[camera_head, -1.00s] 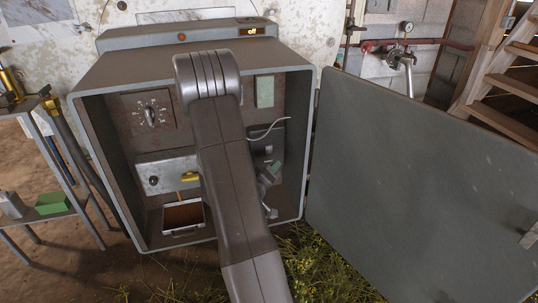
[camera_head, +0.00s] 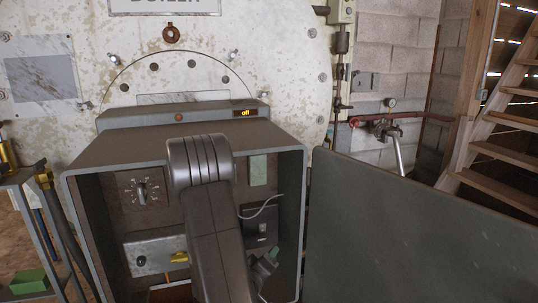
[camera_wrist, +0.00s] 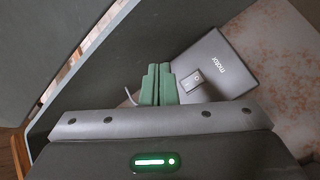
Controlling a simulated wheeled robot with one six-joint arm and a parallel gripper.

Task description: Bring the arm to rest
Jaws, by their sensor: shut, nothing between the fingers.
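My arm (camera_head: 215,230) reaches into the open grey cabinet (camera_head: 75,215) in the head view and hides part of its inside. My gripper (camera_wrist: 158,84) shows in the wrist view as two green fingers lying together, with nothing between them. In the head view only a small part of my gripper (camera_head: 268,266) shows, low beside the arm. The fingertips point toward a grey box marked "motor" (camera_wrist: 222,62) with a small switch (camera_wrist: 192,81) on it. I cannot tell how near they are.
The cabinet door (camera_head: 420,235) stands open to the right. Inside are a dial (camera_head: 142,191) and a yellow handle (camera_head: 179,257). A display (camera_head: 245,112) on top reads "off". A metal rack (camera_head: 45,240) stands left; a pipe with a valve (camera_head: 385,130) and wooden stairs (camera_head: 505,150) are at right.

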